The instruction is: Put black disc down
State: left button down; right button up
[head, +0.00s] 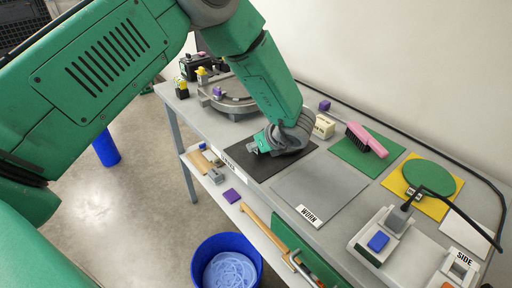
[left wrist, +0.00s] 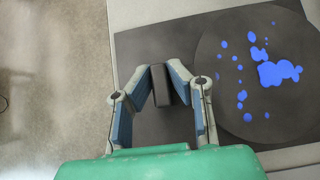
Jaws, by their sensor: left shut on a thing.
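The black disc (left wrist: 211,60) is a dark round plate with blue blotches in the left wrist view, over the black mat (left wrist: 135,55). In the head view the mat (head: 243,162) lies at the table's front edge, and my left gripper (head: 262,146) is low over it. The arm and gripper hide most or all of the disc there. In the left wrist view my left gripper (left wrist: 161,72) is shut on a dark block-like grip beside the disc. A finger hides where the grip joins the disc. I cannot tell whether the disc touches the mat. My right gripper is out of view.
A grey mat labelled WORN (head: 318,188) adjoins the black mat. Behind are a cream block (head: 324,126) and a green mat (head: 358,162) with a pink brush (head: 373,140). A green disc (head: 429,177) lies on a yellow mat. A blue bucket (head: 204,264) stands below.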

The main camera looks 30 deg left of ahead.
pick_arm(q)
jog(key=shift+w+f, duration=0.1)
jog(key=shift+f, duration=0.6)
jog(key=c, duration=1.5)
grip_release()
jog(key=shift+a, duration=0.1)
jog(key=shift+c, duration=0.2)
jog(key=v, duration=1.2)
jog(key=shift+b, duration=0.4)
